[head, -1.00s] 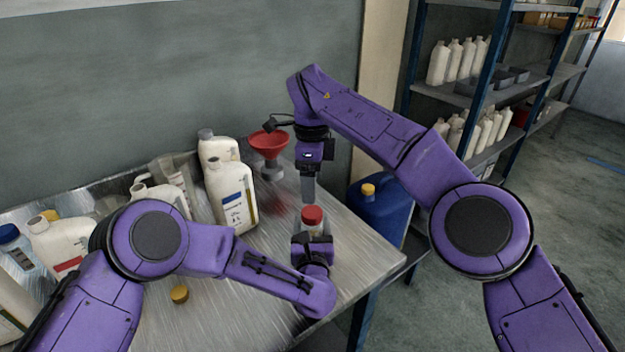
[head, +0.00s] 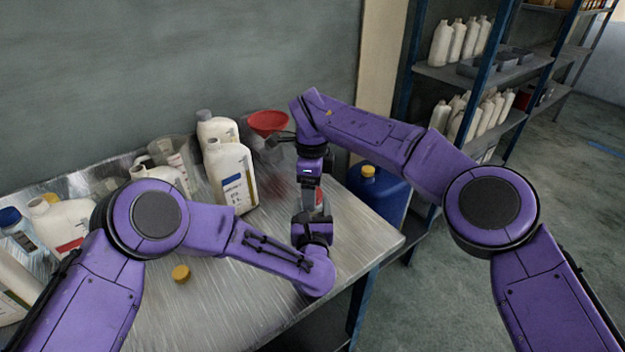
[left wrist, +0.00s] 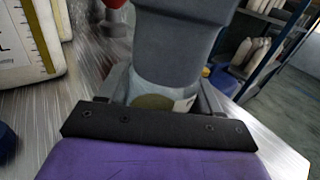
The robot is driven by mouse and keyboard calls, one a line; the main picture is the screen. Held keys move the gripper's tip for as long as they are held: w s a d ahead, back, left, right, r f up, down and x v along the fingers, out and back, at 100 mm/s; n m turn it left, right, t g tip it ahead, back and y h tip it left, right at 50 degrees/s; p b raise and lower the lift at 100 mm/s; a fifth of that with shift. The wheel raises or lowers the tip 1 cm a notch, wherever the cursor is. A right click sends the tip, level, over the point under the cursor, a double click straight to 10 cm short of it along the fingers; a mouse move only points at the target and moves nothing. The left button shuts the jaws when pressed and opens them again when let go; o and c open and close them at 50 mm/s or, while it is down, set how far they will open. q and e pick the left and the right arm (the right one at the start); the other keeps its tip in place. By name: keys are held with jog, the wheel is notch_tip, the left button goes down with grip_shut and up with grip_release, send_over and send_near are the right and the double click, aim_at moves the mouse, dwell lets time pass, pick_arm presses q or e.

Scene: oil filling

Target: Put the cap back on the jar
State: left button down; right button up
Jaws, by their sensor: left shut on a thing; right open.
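The jar (left wrist: 155,101) is small and clear with a white label and yellowish contents. It stands upright between the fingers of my left gripper (head: 313,216), which is shut on it. The red cap (head: 319,198) shows at the jar's top in the head view, partly hidden by my right gripper. My right gripper (head: 309,188) points straight down and is open, with its fingers at the cap. Its grey finger (left wrist: 180,48) fills the upper middle of the left wrist view and hides the cap there. I cannot tell whether the fingers touch the cap.
A red funnel (head: 268,122) and white bottles (head: 231,178) stand behind on the metal table (head: 225,305). A loose yellow cap (head: 181,273) lies at the front left. A blue canister (head: 377,195) stands past the table's right edge. The front of the table is mostly clear.

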jog(key=c, duration=1.1)
jog(key=m, duration=0.8)
jog(key=shift+m, duration=0.4)
jog(key=m, duration=0.9)
jog(key=o, duration=1.2)
jog(key=shift+c, duration=0.2)
jog(key=shift+r, duration=0.1)
jog(key=shift+r, duration=2.15)
